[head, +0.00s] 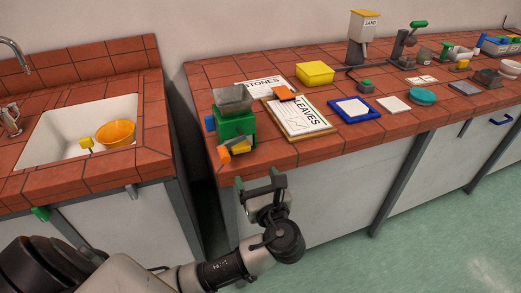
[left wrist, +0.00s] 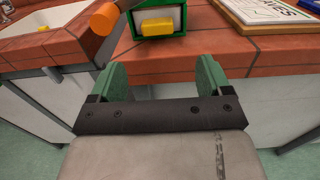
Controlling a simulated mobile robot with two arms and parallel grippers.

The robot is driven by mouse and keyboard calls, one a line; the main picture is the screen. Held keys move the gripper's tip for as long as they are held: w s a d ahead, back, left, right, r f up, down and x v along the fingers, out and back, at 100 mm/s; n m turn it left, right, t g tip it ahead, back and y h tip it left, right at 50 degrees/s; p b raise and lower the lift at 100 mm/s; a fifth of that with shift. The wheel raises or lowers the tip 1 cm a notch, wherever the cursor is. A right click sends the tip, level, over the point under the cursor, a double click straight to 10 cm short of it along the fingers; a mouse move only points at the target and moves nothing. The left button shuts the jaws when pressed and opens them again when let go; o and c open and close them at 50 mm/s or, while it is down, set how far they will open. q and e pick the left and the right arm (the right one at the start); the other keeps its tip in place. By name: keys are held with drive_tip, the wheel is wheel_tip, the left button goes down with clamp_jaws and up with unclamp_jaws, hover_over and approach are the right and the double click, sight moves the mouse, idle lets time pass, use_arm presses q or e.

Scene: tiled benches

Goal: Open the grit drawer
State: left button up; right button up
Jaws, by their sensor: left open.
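My left gripper (head: 260,181) is open and empty, low in front of the near left corner of the main tiled bench (head: 285,157). In the left wrist view its two green fingers (left wrist: 162,80) stand apart, pointing at the bench edge, with nothing between them. I cannot make out a label that names the grit drawer. A blue handle (head: 500,119) shows on a pale front at the far right, well away from the gripper; I cannot tell if it belongs to that drawer. My right gripper is not in view.
Boards, a yellow box (head: 315,73) and the sand dispenser (head: 363,25) are farther back. A sink bench (head: 60,186) stands left. The floor at right is clear.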

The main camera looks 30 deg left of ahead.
sight(242, 151)
use_arm(q)
drive_tip(key=x, duration=0.4)
drive_tip(key=shift+s+a+r, duration=0.1)
drive_tip(key=shift+a, duration=0.25)
drive_tip(key=x, duration=0.5)
drive_tip(key=shift+w+a, duration=0.35)
drive_tip(key=shift+w, duration=0.15)
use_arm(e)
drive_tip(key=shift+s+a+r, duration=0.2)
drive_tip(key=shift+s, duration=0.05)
